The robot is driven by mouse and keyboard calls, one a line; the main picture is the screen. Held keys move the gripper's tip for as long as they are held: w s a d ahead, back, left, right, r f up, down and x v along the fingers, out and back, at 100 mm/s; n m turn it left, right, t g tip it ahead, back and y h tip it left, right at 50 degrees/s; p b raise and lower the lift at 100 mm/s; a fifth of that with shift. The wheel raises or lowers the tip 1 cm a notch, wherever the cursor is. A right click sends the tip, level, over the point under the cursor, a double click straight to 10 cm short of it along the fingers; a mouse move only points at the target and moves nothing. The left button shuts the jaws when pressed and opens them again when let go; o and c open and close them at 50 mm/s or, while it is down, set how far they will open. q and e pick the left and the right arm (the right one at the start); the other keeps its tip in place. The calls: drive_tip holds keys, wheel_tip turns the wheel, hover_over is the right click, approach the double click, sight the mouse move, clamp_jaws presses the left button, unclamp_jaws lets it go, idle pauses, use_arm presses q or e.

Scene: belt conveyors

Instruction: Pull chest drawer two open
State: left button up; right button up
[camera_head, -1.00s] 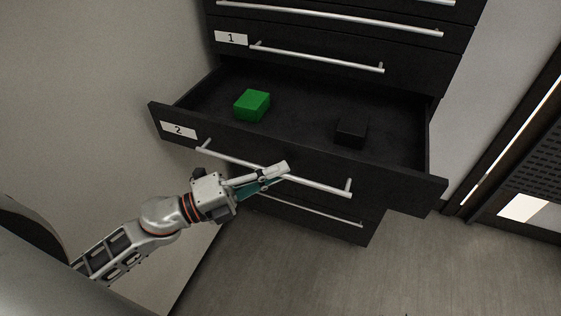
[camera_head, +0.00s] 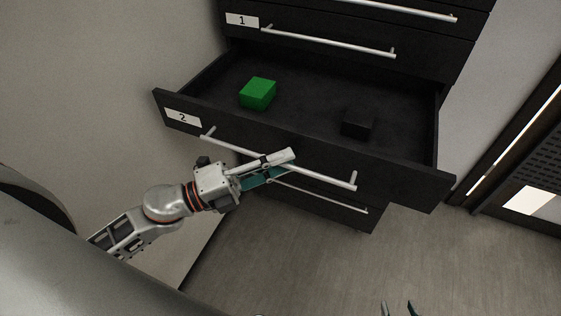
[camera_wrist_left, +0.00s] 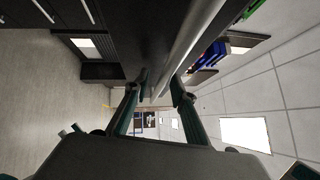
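Chest drawer two (camera_head: 310,158), black with a white "2" label, stands pulled well out of the black chest in the head view. Its silver bar handle (camera_head: 325,178) runs along the front. My left gripper (camera_head: 281,164) is at the middle of this handle, one finger on each side of the bar. The handle (camera_wrist_left: 190,50) also passes between the finger ends in the left wrist view; the exact contact is hard to see. My right gripper (camera_head: 398,307) shows only its two fingertips at the bottom edge, apart and empty.
A green block (camera_head: 258,92) and a black block (camera_head: 358,124) lie inside the open drawer. Drawer one (camera_head: 300,50) above is shut. A pale wall (camera_head: 110,90) stands close on the left. The floor (camera_head: 320,255) in front is clear.

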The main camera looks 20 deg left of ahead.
use_arm(q)
drive_tip(key=shift+a, duration=0.1)
use_arm(e)
drive_tip(key=shift+d+f, duration=0.1)
use_arm(q)
drive_tip(key=v, duration=1.2)
use_arm(e)
drive_tip(key=shift+s, duration=0.1)
use_arm(q)
drive_tip(key=w+a+f+n+t+y+p, duration=0.1)
drive_tip(key=w+f+n+y, duration=0.1)
drive_tip(key=f+n+y, duration=0.45)
drive_tip(key=w+a+f+n+t+y, duration=0.2)
drive_tip(key=f+n+y, duration=0.2)
drive_tip(key=f+n, duration=0.55)
drive_tip(key=s+d+f+n+g, duration=0.3)
drive_tip(key=d+f+n, duration=0.1)
drive_tip(key=f, duration=0.2)
drive_tip(key=s+d+f+n+g+y, duration=0.1)
drive_tip(key=s+d+f+n+g, duration=0.1)
drive_tip(key=s+d+f+n, duration=0.2)
wheel_tip(320, 180, down, 2)
drive_tip(key=shift+f+n+g+p, duration=0.1)
drive_tip(key=shift+n+g+p, duration=0.3)
drive_tip(key=shift+n+p, duration=0.1)
use_arm(e)
drive_tip(key=shift+s+a+r, duration=0.25)
drive_tip(key=shift+r, duration=0.2)
